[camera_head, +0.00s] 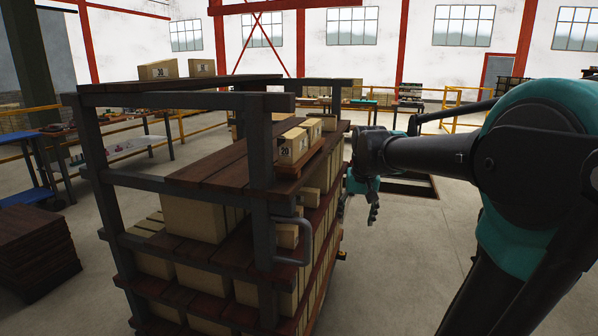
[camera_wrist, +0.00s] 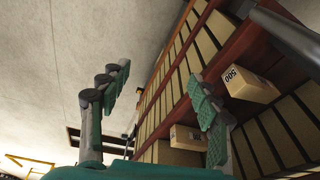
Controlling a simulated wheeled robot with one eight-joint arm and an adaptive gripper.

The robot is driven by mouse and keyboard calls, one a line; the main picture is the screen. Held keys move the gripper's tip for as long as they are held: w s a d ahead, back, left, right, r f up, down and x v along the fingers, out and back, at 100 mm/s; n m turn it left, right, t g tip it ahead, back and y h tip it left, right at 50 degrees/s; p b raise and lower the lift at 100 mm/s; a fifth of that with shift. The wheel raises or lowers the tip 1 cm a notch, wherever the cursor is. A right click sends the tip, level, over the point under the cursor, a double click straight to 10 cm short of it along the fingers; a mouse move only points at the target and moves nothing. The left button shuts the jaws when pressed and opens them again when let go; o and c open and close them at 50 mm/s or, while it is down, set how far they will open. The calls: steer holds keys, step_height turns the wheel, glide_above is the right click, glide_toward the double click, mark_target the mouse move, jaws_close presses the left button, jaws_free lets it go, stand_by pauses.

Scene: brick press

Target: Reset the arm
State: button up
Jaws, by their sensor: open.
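My gripper (camera_head: 374,202) hangs from my arm just right of the loaded brick rack (camera_head: 150,181) in the head view. In the wrist view my gripper (camera_wrist: 160,95) has its two fingers wide apart with nothing between them. Behind the fingers are the rack's shelves, with rows of pale bricks (camera_wrist: 205,45) and a box marked 500 (camera_wrist: 250,85). A second small box (camera_wrist: 188,137) is partly hidden by the right finger. I cannot tell whether a finger touches the rack.
A box marked 20 (camera_head: 292,146) sits on a small wooden board on the rack's upper shelf. A grey handle (camera_head: 296,240) sticks out at the rack's near corner. A stack of dark boards (camera_head: 35,255) and a blue cart (camera_head: 28,192) stand at left. Open concrete floor (camera_head: 425,255) lies right of the rack.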

steer(key=s+d+f+n+t, duration=0.1)
steer(key=s+d+f, duration=0.1)
steer(key=s+f, duration=1.5)
step_height(320, 180, down, 3)
steer(key=shift+s+d+f+t, duration=0.1)
steer(key=shift+s+d+t, duration=0.15)
steer(key=shift+s+t, duration=0.1)
steer(key=shift+a, duration=0.1)
